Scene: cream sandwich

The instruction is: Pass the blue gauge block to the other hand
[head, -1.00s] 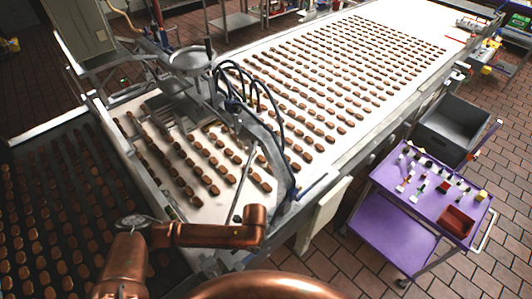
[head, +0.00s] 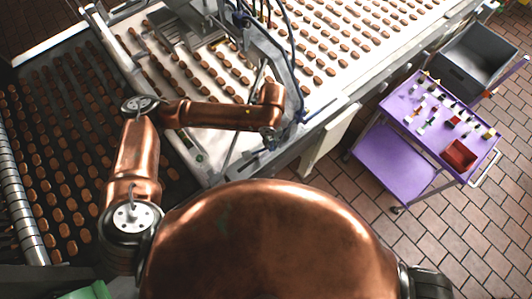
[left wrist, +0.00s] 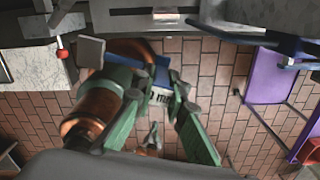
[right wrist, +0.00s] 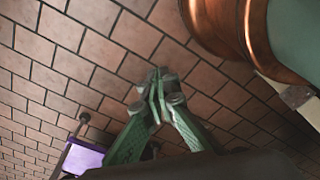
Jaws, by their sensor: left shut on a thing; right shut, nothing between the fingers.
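The blue gauge block (left wrist: 163,75) shows in the left wrist view, with a pale marked face bearing "mm" lettering. My left gripper (left wrist: 158,86) has green fingers shut on it, and they hide part of it. Behind the block in that view are brick floor and copper parts of my own body. In the head view my left arm reaches over the near edge of the conveyor, and I cannot make out the block there. My right gripper (right wrist: 157,82) is shut and empty, its green fingertips together over bare floor in the right wrist view.
A conveyor (head: 215,145) with rows of brown biscuits and a machine frame fills the upper middle. A purple trolley (head: 400,112) with small items and a red bin (head: 459,155) stands at the right, beside a grey crate (head: 478,58). Brick floor between is clear.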

